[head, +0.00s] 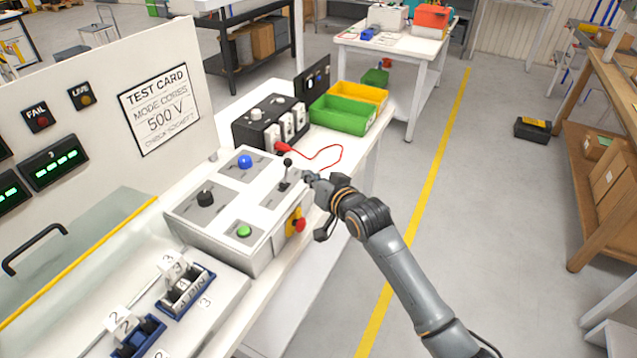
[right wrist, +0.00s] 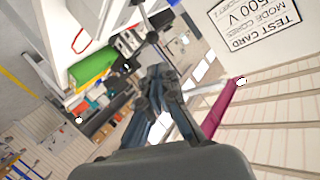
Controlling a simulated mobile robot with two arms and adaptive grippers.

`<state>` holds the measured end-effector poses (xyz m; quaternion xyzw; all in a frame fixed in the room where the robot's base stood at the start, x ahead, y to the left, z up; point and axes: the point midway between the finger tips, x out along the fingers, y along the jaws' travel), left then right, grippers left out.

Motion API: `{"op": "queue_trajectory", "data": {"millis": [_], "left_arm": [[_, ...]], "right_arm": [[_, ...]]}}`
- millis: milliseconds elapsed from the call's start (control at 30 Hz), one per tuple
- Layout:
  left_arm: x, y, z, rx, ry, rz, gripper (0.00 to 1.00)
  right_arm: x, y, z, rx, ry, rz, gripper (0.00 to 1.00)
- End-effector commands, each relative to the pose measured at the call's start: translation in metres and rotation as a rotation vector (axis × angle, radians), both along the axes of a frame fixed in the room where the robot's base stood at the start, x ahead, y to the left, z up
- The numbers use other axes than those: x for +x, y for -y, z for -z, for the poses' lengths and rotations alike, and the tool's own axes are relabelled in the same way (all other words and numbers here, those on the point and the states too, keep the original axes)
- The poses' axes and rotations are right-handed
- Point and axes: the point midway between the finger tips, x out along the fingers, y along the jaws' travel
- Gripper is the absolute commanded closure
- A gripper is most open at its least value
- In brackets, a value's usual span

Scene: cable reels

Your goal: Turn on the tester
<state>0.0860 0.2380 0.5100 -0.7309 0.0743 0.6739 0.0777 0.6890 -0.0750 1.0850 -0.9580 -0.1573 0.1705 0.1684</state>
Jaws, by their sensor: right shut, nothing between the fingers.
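The tester's white console (head: 225,222) stands on the bench at left centre. Its sloped top has a black knob (head: 205,198), a blue button (head: 245,161), a green button (head: 243,231) and a lever with a black ball (head: 287,162). A red mushroom button (head: 299,224) on a yellow plate is on its right side. My right gripper (head: 309,178) is shut and empty, just right of the lever; I cannot tell whether they touch. Its dark fingers (right wrist: 155,82) also show in the right wrist view. My left gripper is not in view.
A panel with a test card (head: 160,110), FAIL lamp (head: 39,119), LIVE lamp (head: 82,97) and green displays (head: 54,163) stands behind. A black socket box (head: 262,122) with a red lead (head: 325,153) and a green bin (head: 342,116) are beyond the console. Numbered reels sit in front.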

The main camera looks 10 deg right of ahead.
Motion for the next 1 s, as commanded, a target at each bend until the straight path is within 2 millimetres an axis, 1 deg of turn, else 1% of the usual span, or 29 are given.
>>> {"op": "queue_trajectory", "data": {"millis": [33,100,167,300,467,800,867,900,967,1000], "left_arm": [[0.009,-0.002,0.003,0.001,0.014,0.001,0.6],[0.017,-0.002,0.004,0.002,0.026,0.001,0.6],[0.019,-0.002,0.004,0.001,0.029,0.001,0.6],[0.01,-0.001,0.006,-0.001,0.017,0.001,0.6],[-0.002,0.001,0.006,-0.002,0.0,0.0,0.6],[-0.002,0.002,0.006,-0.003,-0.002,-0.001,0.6],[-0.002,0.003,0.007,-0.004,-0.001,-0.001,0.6],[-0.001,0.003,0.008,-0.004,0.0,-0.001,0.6],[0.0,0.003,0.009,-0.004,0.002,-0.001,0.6],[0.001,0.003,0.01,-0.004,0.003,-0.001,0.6]], "right_arm": [[-0.007,0.004,-0.001,-0.001,0.001,0.0,1.0],[-0.014,0.007,-0.005,0.0,0.001,0.0,1.0],[-0.018,0.01,-0.008,0.001,0.0,0.0,1.0],[-0.025,0.013,-0.012,0.0,0.0,0.0,1.0],[-0.026,0.014,-0.013,-0.001,-0.001,0.001,1.0],[-0.026,0.013,-0.012,-0.001,-0.001,0.001,1.0],[-0.026,0.014,-0.007,-0.004,-0.008,0.003,1.0],[-0.026,0.016,0.001,-0.009,-0.017,0.006,1.0],[-0.027,0.02,0.022,-0.023,-0.042,0.015,1.0],[-0.028,0.024,0.041,-0.036,-0.065,0.022,1.0]]}}
